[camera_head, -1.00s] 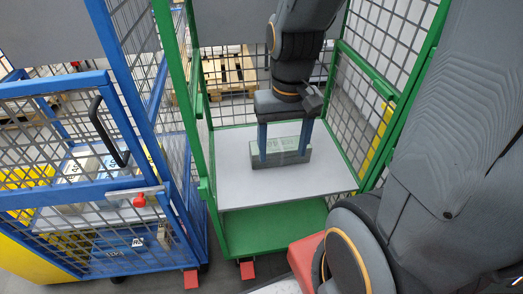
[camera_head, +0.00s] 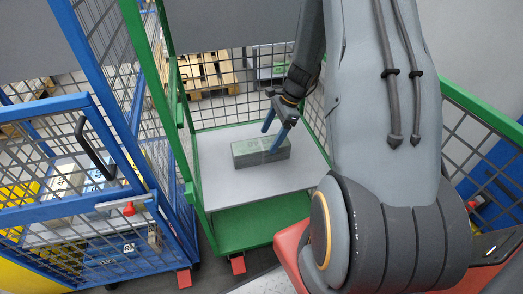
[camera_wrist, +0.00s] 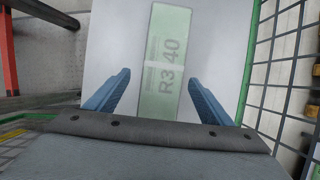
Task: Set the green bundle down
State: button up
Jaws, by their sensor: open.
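The green bundle (camera_head: 261,151) is a grey-green block with a pale green top. It rests flat on the grey shelf (camera_head: 300,178) of the green cage trolley (camera_head: 262,225). In the wrist view the bundle (camera_wrist: 168,55) shows its top with the marking "R3 40". My gripper (camera_head: 276,125) is above and behind the bundle in the head view, tilted. In the wrist view my blue fingers (camera_wrist: 157,88) are spread wide, one on each side of the bundle's near end, with gaps between. Nothing is held.
A blue cage trolley (camera_head: 75,210) with several bundles stands at the left. The green trolley's mesh walls (camera_head: 210,95) rise behind and beside the shelf. Bare shelf surrounds the bundle. Wooden pallets (camera_head: 205,72) lie beyond the mesh.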

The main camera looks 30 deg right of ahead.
aim_at(264, 144)
jog(key=x, duration=0.2)
jog(key=shift+a+f, duration=0.1)
jog(key=shift+f, duration=0.2)
jog(key=shift+w+a+p+x, duration=0.15)
jog(key=shift+p+x, duration=0.25)
jog(key=shift+x, duration=0.9)
jog(key=shift+w+a+p+x, duration=0.1)
jog(key=shift+w+p+x, duration=0.2)
jog(key=shift+x, duration=1)
jog(key=shift+s+r, duration=0.1)
jog(key=shift+r, duration=0.05)
grip_shut()
jog(key=shift+d+r, duration=0.1)
jog(key=shift+r, duration=0.05)
